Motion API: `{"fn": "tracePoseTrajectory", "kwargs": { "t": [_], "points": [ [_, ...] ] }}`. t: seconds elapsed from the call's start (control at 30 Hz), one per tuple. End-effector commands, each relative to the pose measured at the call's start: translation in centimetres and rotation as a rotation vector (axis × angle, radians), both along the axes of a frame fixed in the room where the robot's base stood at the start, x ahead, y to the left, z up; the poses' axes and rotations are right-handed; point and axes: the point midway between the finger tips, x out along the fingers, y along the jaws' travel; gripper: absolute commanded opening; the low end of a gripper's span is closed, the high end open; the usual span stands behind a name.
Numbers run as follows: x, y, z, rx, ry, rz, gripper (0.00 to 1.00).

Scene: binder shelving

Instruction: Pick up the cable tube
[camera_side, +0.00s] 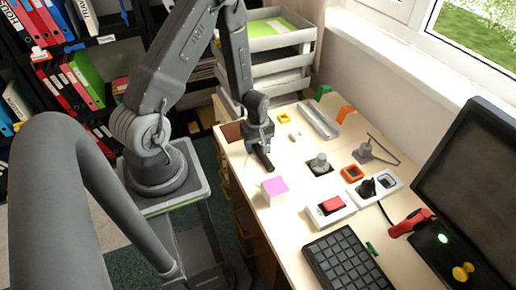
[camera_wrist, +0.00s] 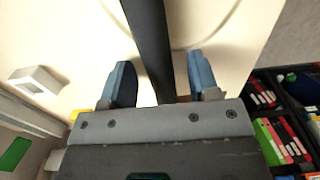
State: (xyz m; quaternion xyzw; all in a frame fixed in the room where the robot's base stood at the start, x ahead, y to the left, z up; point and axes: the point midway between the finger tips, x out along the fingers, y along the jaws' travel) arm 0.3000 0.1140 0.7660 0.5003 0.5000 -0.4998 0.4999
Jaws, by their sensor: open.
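A black tube, which I take as the cable tube (camera_wrist: 150,40), runs from the top of the wrist view down between my two blue fingertips. In the side view the dark tube (camera_side: 264,161) lies near the left edge of the desk, just under my gripper (camera_side: 257,147). My gripper (camera_wrist: 160,78) is open, with a finger on each side of the tube and a gap showing on both sides. The tube's near end is hidden behind the gripper body in the wrist view.
A pink cube (camera_side: 274,188) and a red-switch box (camera_side: 331,207) stand toward the front of the desk (camera_side: 237,165). A grey channel (camera_side: 319,121) and a paper tray stack (camera_side: 283,42) are behind. A keyboard (camera_side: 345,258) lies at the front.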

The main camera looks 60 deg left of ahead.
Motion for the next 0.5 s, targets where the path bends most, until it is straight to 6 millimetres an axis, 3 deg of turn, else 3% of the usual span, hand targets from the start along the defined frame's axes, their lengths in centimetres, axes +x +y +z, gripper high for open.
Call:
{"fn": "tracePoseTrajectory", "kwargs": {
  "t": [0.13,0.5],
  "points": [
    [0.01,0.00,0.03,0.000,0.000,0.000,0.53],
    [0.01,0.00,0.05,0.000,0.000,0.000,0.18]
  ]
}}
